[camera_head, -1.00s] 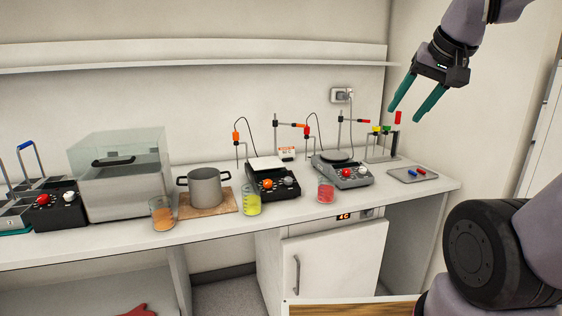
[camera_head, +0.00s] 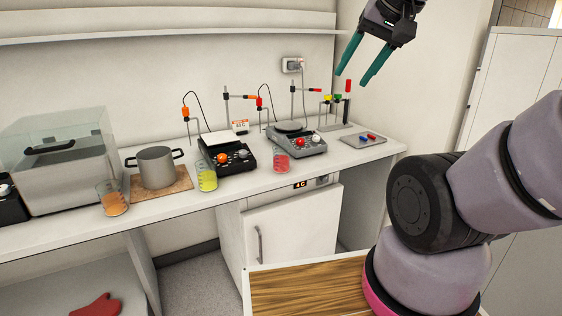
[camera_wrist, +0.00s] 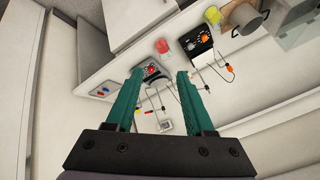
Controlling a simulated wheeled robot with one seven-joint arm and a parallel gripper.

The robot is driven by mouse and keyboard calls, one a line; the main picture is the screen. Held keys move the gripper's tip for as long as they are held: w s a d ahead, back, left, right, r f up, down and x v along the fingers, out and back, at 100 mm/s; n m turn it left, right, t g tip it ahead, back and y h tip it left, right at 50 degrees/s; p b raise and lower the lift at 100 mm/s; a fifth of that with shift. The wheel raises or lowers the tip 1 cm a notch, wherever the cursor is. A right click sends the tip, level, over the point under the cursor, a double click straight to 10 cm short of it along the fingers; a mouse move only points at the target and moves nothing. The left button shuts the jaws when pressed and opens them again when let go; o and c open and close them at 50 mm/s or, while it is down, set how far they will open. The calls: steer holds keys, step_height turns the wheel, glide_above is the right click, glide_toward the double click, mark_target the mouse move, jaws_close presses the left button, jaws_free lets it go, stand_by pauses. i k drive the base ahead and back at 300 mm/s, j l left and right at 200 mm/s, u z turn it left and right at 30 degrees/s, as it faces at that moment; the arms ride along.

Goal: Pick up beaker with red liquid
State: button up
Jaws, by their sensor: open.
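The beaker with red liquid (camera_head: 281,161) stands upright on the bench near its front edge, in front of the grey hotplate stirrer. It also shows in the wrist view (camera_wrist: 163,46), beyond my fingers. My gripper (camera_head: 358,78) is open and empty in the upper right of the head view, raised above the bench and well apart from the beaker. Its two teal fingers (camera_wrist: 158,80) are spread in the wrist view. A beaker with yellow-green liquid (camera_head: 207,179) and a beaker with orange liquid (camera_head: 112,198) stand farther left.
A grey hotplate stirrer (camera_head: 296,140) and a black one (camera_head: 227,158) with stands and cables sit behind the beakers. A pot (camera_head: 156,167) and a clear-lidded bath (camera_head: 60,160) stand left. A small tray (camera_head: 363,140) lies right. A shelf (camera_head: 170,38) runs above.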

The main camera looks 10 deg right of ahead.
mark_target(280, 152)
steer(key=i+j, duration=0.15)
steer(key=j, duration=0.15)
steer(key=i+j, duration=0.1)
steer(key=j, duration=0.25)
steer(key=i+j, duration=0.15)
steer(key=j, duration=0.2)
steer(key=i+j, duration=0.1)
steer(key=j, duration=0.2)
steer(key=z, duration=0.05)
